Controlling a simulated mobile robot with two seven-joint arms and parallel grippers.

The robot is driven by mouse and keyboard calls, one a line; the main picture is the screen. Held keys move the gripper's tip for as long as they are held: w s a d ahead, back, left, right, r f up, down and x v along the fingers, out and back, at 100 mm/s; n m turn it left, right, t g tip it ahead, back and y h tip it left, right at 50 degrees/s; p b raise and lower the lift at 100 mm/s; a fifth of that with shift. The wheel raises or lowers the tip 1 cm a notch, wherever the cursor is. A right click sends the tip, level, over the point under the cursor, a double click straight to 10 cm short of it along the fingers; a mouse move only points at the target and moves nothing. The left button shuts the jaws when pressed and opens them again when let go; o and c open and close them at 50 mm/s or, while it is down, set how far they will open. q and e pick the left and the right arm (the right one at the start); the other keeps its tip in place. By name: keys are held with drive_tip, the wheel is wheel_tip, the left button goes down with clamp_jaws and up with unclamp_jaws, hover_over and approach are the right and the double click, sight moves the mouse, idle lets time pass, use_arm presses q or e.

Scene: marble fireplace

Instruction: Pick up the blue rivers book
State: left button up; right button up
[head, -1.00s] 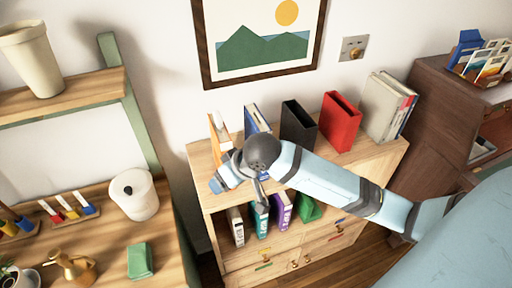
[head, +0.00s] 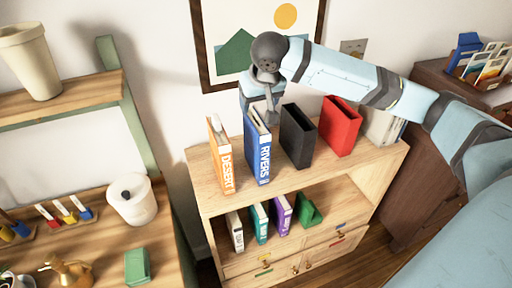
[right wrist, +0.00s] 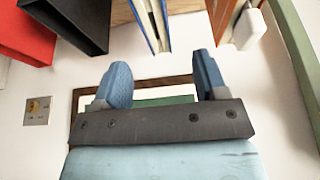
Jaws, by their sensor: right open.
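The blue rivers book (head: 257,155) stands upright on the top of the wooden shelf unit, its spine lettered RIVERS. In the right wrist view the book (right wrist: 152,25) shows at the top edge, beyond my fingertips. My right gripper (right wrist: 163,68) is open and empty, with its two blue fingers spread apart. In the head view my right gripper (head: 268,112) is at the upper back end of the book, partly hidden; whether it touches cannot be told there. In the wrist view a gap shows between fingers and book. My left gripper is not in view.
An orange desert book (head: 221,158) stands left of the blue one. A black holder (head: 298,137) and a red holder (head: 340,127) stand to the right. The wall with a framed picture (head: 206,50) is close behind. The shelf top (head: 290,182) is bare in front.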

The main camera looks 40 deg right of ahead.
sight(256, 121)
drive_tip(key=x, duration=0.9)
drive_tip(key=shift+s+d+f+p, duration=0.1)
drive_tip(key=shift+d+p, duration=0.2)
drive_tip(key=shift+c, duration=0.2)
clamp_jaws()
